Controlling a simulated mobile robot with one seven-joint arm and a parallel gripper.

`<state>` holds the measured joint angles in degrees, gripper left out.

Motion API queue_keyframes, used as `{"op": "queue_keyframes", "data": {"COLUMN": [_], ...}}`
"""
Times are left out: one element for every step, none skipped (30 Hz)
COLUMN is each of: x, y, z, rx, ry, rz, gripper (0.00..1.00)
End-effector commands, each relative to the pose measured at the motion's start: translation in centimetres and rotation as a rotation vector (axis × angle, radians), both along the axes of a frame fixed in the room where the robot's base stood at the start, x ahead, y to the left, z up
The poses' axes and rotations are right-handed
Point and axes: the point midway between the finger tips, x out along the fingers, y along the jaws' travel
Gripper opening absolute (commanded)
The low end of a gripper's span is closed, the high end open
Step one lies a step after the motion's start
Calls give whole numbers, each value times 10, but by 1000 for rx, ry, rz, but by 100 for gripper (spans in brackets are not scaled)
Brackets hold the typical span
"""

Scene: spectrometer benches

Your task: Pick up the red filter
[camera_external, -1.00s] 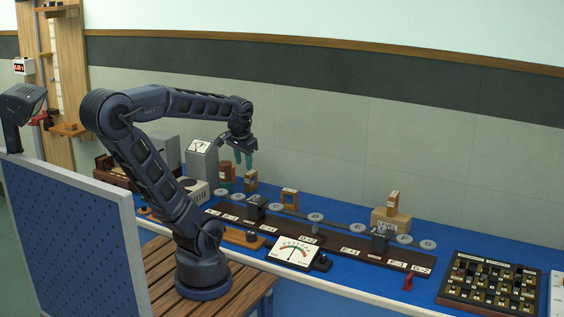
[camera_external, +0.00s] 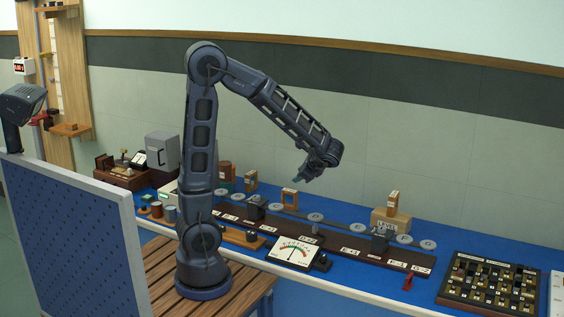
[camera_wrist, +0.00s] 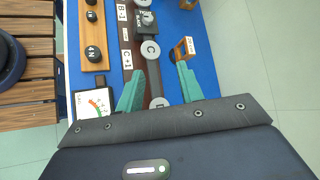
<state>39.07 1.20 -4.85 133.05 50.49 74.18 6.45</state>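My gripper (camera_external: 303,177) is raised above the middle of the long blue bench (camera_external: 345,268). In the wrist view its two green fingers (camera_wrist: 160,72) stand apart with nothing held between them. I cannot say for sure which thing is the red filter. An upright orange-framed piece (camera_external: 289,198) stands on the bench below my gripper; in the wrist view an orange-framed piece (camera_wrist: 185,48) shows just beyond the right finger. Another small framed piece (camera_external: 250,180) stands to its left. A small red piece (camera_external: 408,282) sits at the bench's front right.
A dark lettered rail (camera_external: 340,250) runs along the bench, with several grey discs behind it. A white dial meter (camera_external: 294,252) stands in front.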

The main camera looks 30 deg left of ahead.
Motion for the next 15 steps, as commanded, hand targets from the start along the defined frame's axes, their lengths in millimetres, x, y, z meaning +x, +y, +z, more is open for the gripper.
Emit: {"op": "queue_keyframes", "data": {"x": [4,6,9,10,12,14,14,15,15,15,15,13,12,10,8], "y": [-17,-27,-39,-49,-58,-72,-82,-93,-108,-118,-129,-144,-156,-167,-183], "z": [-7,-10,-14,-17,-21,-26,-29,-33,-38,-42,-47,-53,-57,-62,-69], "rx": [48,76,111,138,165,200,227,252,286,312,338,371,395,421,453], "ry": [9,11,13,13,14,13,12,11,7,5,2,-3,-8,-12,-18], "rz": [-57,-89,-131,-163,-195,-238,-270,-303,-347,-379,-412,-456,-489,-522,-566], "gripper": [37,37,37,37,37,37,37,37,37,37,37,37,37,37,37]}}
